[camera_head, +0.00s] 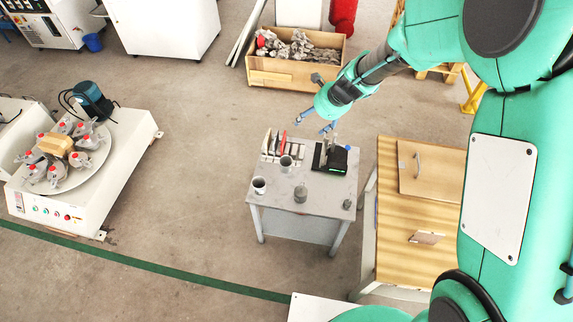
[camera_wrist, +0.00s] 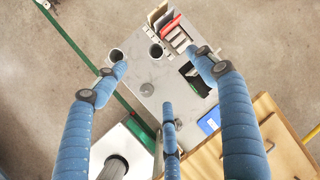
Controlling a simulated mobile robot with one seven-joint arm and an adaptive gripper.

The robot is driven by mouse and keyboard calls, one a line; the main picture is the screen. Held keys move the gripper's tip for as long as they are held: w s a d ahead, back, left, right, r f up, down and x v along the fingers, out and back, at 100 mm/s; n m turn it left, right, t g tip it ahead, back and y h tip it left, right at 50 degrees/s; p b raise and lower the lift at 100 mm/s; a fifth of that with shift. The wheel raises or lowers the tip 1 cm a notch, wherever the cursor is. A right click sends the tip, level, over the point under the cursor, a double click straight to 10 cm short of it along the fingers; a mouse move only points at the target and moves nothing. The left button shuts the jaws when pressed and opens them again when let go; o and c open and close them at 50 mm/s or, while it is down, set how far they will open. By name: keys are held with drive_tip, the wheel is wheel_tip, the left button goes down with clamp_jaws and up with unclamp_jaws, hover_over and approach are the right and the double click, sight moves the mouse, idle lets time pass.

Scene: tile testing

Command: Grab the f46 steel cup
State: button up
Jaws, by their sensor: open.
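Two open grey metal cups stand upright on a small grey table (camera_head: 328,208). One cup (camera_head: 259,186) is near its left edge, and the other cup (camera_head: 286,164) is farther back. In the wrist view they are the left cup (camera_wrist: 116,56) and the right cup (camera_wrist: 156,51). A closed-looking grey cylinder (camera_head: 300,194) stands in front of them. I cannot read any label, so I cannot tell which is the f46 cup. My gripper (camera_head: 318,122), with three blue fingers spread in the wrist view (camera_wrist: 160,75), is open and empty above the table, apart from the cups.
A rack of thin tools (camera_head: 271,146), one red, and a black device (camera_head: 335,160) stand at the table's back. A small grey piece (camera_head: 347,204) is at the front right. A wooden-topped bench (camera_head: 405,225) stands close on the right.

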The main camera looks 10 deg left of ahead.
drive_tip(key=w+a+f+m, duration=0.1)
drive_tip(key=a+f+m, duration=0.2)
drive_tip(key=f, duration=0.9)
drive_tip(key=w+a+f+m, duration=0.2)
drive_tip(key=f+m, duration=0.3)
drive_tip(key=f, duration=0.8)
drive_tip(key=shift+a+g+h, duration=0.4)
drive_tip(key=shift+a, duration=0.4)
drive_tip(key=shift+s, duration=0.1)
drive_tip(key=b, duration=0.2)
approach(286, 163)
drive_tip(key=shift+s+a+f, duration=0.3)
drive_tip(key=shift+s+a, duration=0.2)
drive_tip(key=shift+s, duration=0.3)
drive_tip(key=shift+b+x, duration=0.8)
drive_tip(key=shift+x, duration=1.8)
